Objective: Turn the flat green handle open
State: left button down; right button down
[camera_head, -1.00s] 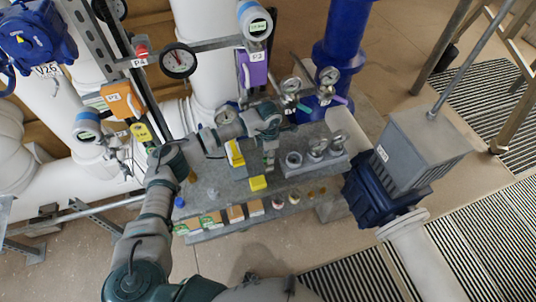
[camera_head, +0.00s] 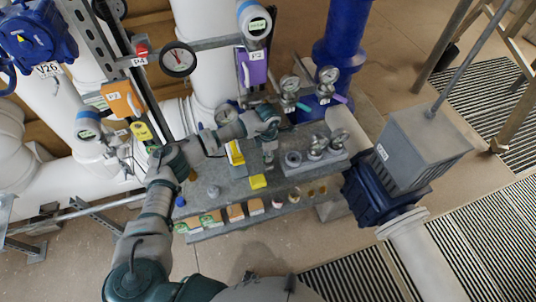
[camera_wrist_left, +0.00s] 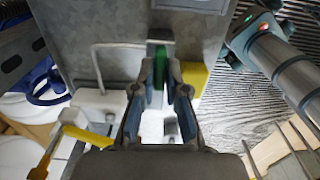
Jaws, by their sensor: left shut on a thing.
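The green handle (camera_wrist_left: 162,66) shows in the left wrist view as a narrow upright green piece by a grey metal plate. My left gripper (camera_wrist_left: 160,84) has its two fingers closed in on it from both sides. In the head view my left gripper (camera_head: 269,163) points down over the grey bench, beside the yellow blocks. The fingers hide part of the handle, and I cannot make out the handle in the head view. My right gripper is in neither view.
A yellow block (camera_wrist_left: 194,78) is just right of the fingers, and a bent white rod (camera_wrist_left: 97,67) is to their left. Gauges (camera_head: 290,84) and metal fittings (camera_head: 316,146) stand right of the wrist. A blue and grey actuator (camera_head: 375,188) is farther right.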

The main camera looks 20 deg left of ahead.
pick_arm(q)
jog(key=shift+w+r, duration=0.1)
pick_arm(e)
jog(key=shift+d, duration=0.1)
pick_arm(q)
jog(key=n, duration=0.8)
jog(key=shift+w+r+n, duration=0.1)
jog(key=shift+n, duration=0.2)
jog(key=n, duration=0.4)
jog(key=shift+n+p, duration=0.3)
jog(key=shift+p, duration=0.05)
jog(key=n, duration=0.4)
jog(key=shift+p, duration=0.4)
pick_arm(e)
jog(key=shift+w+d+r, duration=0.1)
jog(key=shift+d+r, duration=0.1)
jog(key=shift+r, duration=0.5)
pick_arm(q)
jog(key=shift+n, duration=0.3)
